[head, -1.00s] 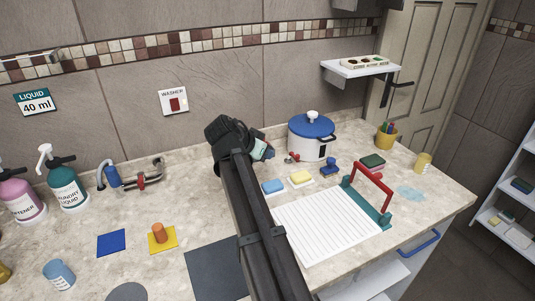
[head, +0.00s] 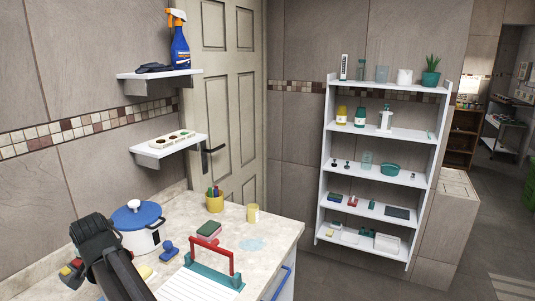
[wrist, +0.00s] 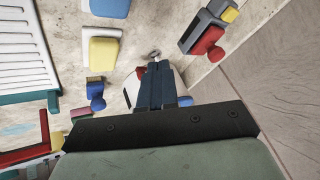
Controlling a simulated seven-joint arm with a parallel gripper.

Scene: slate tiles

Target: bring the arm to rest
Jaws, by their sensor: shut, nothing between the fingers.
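My gripper (wrist: 155,65) shows in the wrist view with its two dark fingers together and nothing between them. It is above the stone-look worktop (wrist: 65,25). In the head view my dark arm and hand reach in at the lower left, beside the white pot with a blue lid (head: 139,222). The fingertips are hidden there.
On the worktop stand a red-handled teal frame (head: 212,270), a yellow pen cup (head: 215,203), a yellow cup (head: 253,213) and sponges. Wall shelves (head: 168,150) hang above. A white shelf unit (head: 380,180) stands right of the door, with open floor before it.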

